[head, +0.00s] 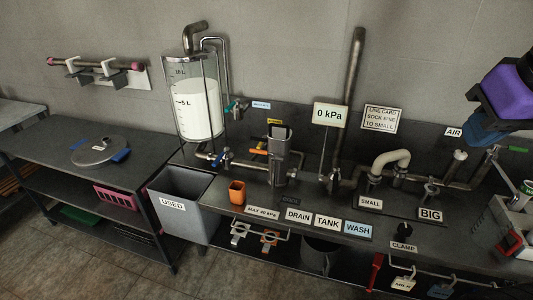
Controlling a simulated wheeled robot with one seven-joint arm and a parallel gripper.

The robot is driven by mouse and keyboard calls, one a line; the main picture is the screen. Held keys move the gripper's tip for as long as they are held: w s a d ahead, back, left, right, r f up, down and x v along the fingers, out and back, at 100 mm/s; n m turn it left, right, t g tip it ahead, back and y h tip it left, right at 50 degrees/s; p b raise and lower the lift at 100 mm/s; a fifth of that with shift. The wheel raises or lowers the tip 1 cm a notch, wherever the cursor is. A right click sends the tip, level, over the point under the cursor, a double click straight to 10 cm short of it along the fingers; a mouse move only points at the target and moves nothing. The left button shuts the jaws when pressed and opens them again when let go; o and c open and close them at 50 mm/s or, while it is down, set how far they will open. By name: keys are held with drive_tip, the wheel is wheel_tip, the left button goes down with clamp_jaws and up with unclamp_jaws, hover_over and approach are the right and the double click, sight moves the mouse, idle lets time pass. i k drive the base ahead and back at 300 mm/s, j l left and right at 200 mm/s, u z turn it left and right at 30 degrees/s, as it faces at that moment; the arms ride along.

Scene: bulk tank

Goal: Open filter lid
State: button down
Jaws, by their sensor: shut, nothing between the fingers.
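A grey upright housing with a square-looking top (281,134) stands in the pipework at the middle of the bench. It looks like the filter, but no label names it and its lid is too small to make out clearly. An orange lever and a yellow tag sit just left of its top. My gripper (487,129) shows at the upper right as a purple and blue block on a dark mount. It is shut and empty, well to the right of the housing and apart from it. Its fingertips are hard to make out.
A clear tank (199,100) of white liquid stands left of the housing. An orange cup (237,192) and the grey USED bin (180,205) are in front. A gauge sign (331,115) reads 0 kPa. A tall pipe (352,85) rises between housing and gripper.

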sight(279, 140)
drive_tip(key=i+j, duration=0.3)
drive_tip(key=j, duration=0.15)
drive_tip(key=i+j, duration=0.35)
drive_tip(key=j+z, duration=0.05)
